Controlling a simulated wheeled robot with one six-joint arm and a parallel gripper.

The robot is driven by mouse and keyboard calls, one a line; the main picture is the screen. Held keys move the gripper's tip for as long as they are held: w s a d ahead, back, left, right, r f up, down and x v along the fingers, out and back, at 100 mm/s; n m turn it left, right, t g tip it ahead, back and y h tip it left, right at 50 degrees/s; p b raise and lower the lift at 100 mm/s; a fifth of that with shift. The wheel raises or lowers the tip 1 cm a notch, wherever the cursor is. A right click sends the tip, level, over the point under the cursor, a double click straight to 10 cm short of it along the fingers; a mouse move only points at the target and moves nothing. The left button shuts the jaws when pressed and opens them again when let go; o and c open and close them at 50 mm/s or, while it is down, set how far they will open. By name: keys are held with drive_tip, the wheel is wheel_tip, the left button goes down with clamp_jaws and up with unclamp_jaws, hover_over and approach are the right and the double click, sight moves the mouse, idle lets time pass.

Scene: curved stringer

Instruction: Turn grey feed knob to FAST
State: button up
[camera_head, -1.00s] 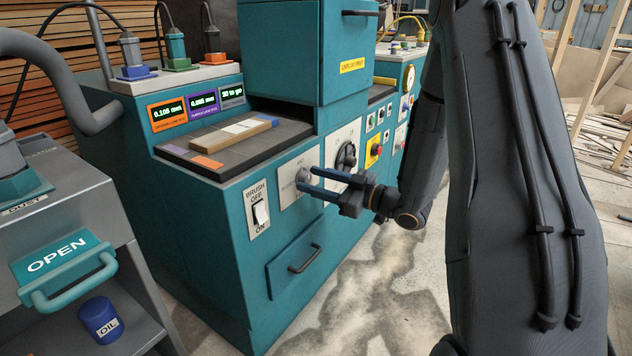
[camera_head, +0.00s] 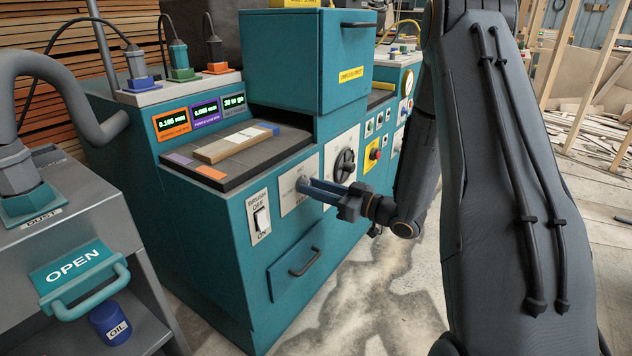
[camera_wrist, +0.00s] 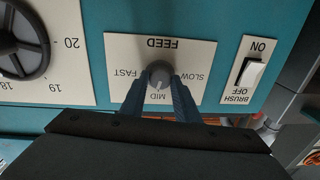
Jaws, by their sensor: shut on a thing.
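The grey feed knob (camera_wrist: 160,73) sits on a pale plate (camera_wrist: 120,48) marked FEED, with SLOW, MID and FAST around it. In the wrist view, which shows the plate upside down, the knob's light pointer mark faces the MID label. My gripper (camera_wrist: 160,84) has its two blue fingers on either side of the knob, shut on it. In the head view my gripper (camera_head: 304,186) reaches the feed plate (camera_head: 292,205) from the right, and its fingers hide most of the knob.
A black handwheel (camera_head: 344,165) is right of the feed plate. A white BRUSH rocker switch (camera_head: 261,221) is to its left. A drawer handle (camera_head: 304,262) sticks out below. A grey cart with an OPEN handle (camera_head: 92,293) stands at the left.

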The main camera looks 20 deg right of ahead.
drive_tip(key=shift+f+m+t+h+p, duration=0.15)
drive_tip(key=shift+m+t+p, duration=0.15)
drive_tip(key=shift+m+p, duration=3)
drive_tip(key=shift+m+t+h+p, duration=0.25)
drive_tip(key=shift+m+p, duration=1.65)
drive_tip(key=shift+m, duration=2.7)
drive_tip(key=o, duration=1)
drive_tip(key=shift+o, duration=0.2)
drive_tip(key=v, duration=0.7)
drive_tip(key=shift+s+d, duration=0.2)
drive_tip(key=shift+s, duration=0.1)
